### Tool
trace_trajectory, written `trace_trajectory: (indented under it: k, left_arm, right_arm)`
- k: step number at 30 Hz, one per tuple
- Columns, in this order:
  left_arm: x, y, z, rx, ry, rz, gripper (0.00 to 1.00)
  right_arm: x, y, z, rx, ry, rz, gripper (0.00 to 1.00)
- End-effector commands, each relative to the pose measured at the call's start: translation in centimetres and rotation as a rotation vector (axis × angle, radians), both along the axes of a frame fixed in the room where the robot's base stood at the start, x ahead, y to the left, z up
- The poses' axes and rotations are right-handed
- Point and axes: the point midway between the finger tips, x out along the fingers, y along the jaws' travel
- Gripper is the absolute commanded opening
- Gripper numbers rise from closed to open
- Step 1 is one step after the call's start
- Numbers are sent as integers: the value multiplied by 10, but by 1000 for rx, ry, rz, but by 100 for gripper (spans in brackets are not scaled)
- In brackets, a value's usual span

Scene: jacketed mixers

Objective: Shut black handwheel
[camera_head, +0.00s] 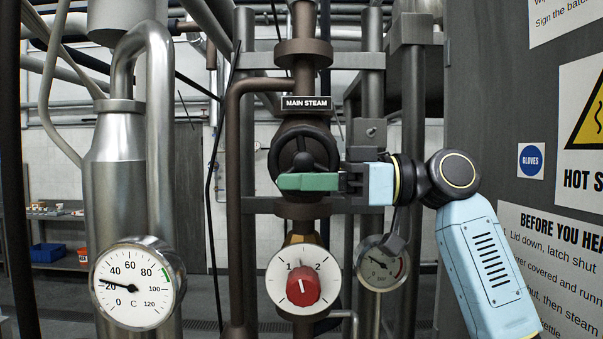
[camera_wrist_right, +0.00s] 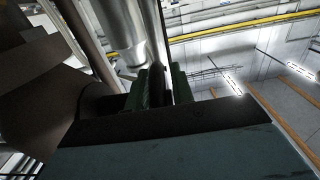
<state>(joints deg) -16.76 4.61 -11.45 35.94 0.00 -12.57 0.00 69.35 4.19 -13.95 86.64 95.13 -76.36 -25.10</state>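The black handwheel (camera_head: 281,150) is on the brown pipe under the "MAIN STEAM" sign (camera_head: 306,103) in the head view. My right gripper (camera_head: 306,182) comes in from the right, with its green fingers pointing left across the lower part of the wheel. They cover part of the lower rim. In the right wrist view the two green fingers (camera_wrist_right: 160,90) stand close together with a dark strip between them. I cannot tell whether that strip is the rim or whether the fingers grip it. My left gripper is not in view.
A red knob (camera_head: 303,287) on a white dial sits below the wheel. A round gauge (camera_head: 381,263) is right of it, and a temperature dial (camera_head: 136,284) is at the left. A grey panel with signs (camera_head: 500,150) stands on the right, beside my arm.

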Motion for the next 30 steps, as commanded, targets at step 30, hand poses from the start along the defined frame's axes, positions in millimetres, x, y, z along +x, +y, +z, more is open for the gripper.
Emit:
trace_trajectory:
  k: [30]
  left_arm:
    - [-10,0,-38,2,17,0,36]
  right_arm:
    - [-1,5,-4,190,0,3,0]
